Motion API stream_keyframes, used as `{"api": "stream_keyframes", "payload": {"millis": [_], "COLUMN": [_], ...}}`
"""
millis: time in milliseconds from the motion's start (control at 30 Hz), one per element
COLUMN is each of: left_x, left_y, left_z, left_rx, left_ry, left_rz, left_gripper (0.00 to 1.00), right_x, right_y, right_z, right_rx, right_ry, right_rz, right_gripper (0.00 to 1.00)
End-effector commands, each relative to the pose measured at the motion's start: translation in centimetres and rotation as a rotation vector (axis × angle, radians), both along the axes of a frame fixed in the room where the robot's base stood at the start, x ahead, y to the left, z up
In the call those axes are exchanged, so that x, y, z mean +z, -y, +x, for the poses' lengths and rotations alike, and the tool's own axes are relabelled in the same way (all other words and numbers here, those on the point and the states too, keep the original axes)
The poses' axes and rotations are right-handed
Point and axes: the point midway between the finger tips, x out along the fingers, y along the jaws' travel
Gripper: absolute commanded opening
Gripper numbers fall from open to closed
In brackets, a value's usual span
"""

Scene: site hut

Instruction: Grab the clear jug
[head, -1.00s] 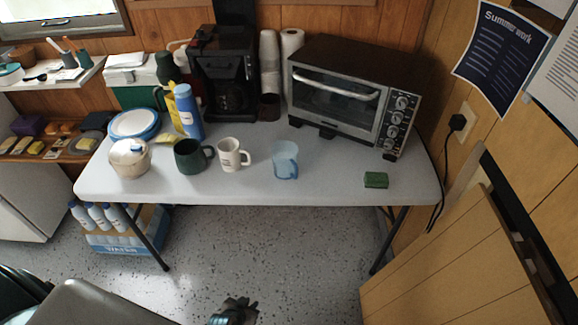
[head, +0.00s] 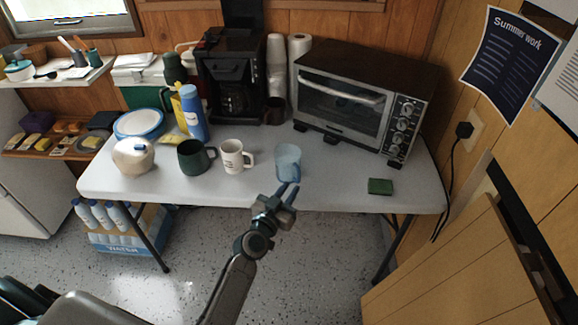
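The clear jug (head: 288,160) is a bluish see-through vessel standing upright near the front of the white table, right of a white mug. My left gripper (head: 287,190) is at the table's front edge, just below the jug in the head view, fingers pointing up toward it. Its two fingers show a gap with nothing between them. The fingertips overlap or almost meet the jug's lower front in the picture; I cannot tell whether they touch. My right gripper is not in view.
A white mug (head: 234,157) and a dark green mug (head: 194,157) stand left of the jug. A toaster oven (head: 354,98) stands behind it. A green sponge (head: 380,187) lies to the right. The table (head: 335,180) is clear between jug and sponge.

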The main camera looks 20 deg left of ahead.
Motion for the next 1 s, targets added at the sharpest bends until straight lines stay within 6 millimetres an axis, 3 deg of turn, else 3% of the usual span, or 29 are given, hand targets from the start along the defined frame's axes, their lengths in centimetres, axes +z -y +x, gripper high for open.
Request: {"api": "stream_keyframes", "payload": {"millis": [233,400,667,800,1000], "left_x": [0.1,0.0,-0.2,-0.2,-0.1], "left_y": [0.4,0.7,0.7,0.7,0.7], "left_z": [3.1,5.0,5.3,5.2,5.3], "left_rx": [0.001,0.0,0.0,0.0,0.001], "left_ry": [0.0,-0.001,-0.002,-0.002,0.0], "left_rz": [0.0,0.001,0.001,0.001,0.001], "left_gripper": [0.2,0.2,0.2,0.0,0.0], "right_x": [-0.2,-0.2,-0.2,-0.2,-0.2], "right_y": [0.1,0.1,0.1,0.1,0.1], "right_z": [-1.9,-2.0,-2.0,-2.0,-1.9], "right_rx": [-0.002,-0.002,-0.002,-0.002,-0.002], "right_ry": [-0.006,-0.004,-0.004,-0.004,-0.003], "right_rz": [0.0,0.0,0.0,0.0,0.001], "right_gripper": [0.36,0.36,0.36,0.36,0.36]}}
